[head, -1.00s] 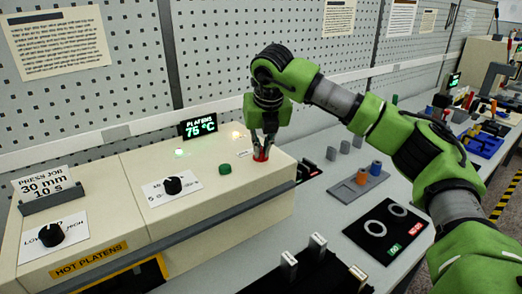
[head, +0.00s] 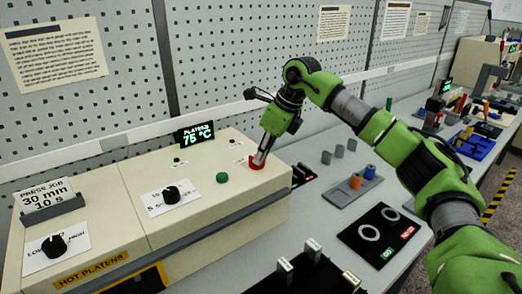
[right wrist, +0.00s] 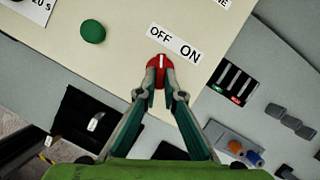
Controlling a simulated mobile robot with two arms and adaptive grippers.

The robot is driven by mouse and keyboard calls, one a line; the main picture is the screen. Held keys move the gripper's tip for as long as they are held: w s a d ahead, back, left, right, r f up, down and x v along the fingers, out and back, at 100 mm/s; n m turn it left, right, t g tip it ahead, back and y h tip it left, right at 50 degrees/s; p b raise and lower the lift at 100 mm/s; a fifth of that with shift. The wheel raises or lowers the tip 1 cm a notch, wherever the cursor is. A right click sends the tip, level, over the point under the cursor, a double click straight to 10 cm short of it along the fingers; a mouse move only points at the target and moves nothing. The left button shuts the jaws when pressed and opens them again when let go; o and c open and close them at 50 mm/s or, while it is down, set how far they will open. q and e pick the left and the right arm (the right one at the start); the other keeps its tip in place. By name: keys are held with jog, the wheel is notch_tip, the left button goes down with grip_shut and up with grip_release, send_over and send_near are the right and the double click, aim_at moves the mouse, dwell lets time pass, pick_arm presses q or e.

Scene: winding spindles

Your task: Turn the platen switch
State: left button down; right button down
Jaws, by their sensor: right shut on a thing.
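The red platen switch (head: 257,162) sits on the right end of the cream press top, beside a white OFF/ON label. In the right wrist view, the red knob (right wrist: 160,64) has a white mark pointing up toward the label, nearer OFF than ON. My right gripper (head: 261,155) is shut on the knob, its fingers slanting down to it from above. The fingertips (right wrist: 160,92) cover part of the knob's near side. The platens display (head: 197,132) reads 75 °C. My left gripper is not in view.
A green button (head: 222,177) and a black dial (head: 171,194) stand left of the switch, with two small dark lamps behind. A grey holder (head: 354,190) with coloured spools and a black tray (head: 371,229) with rings lie to the right.

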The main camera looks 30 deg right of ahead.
jog(key=shift+w+d+r+n+p, duration=0.1)
jog(key=shift+n+p, duration=0.4)
jog(key=shift+n, duration=0.2)
jog(key=shift+y, duration=0.3)
jog(key=c, duration=2.2)
grip_release()
jog(key=shift+o, duration=0.2)
jog(key=v, duration=1.2)
jog(key=shift+w, duration=0.3)
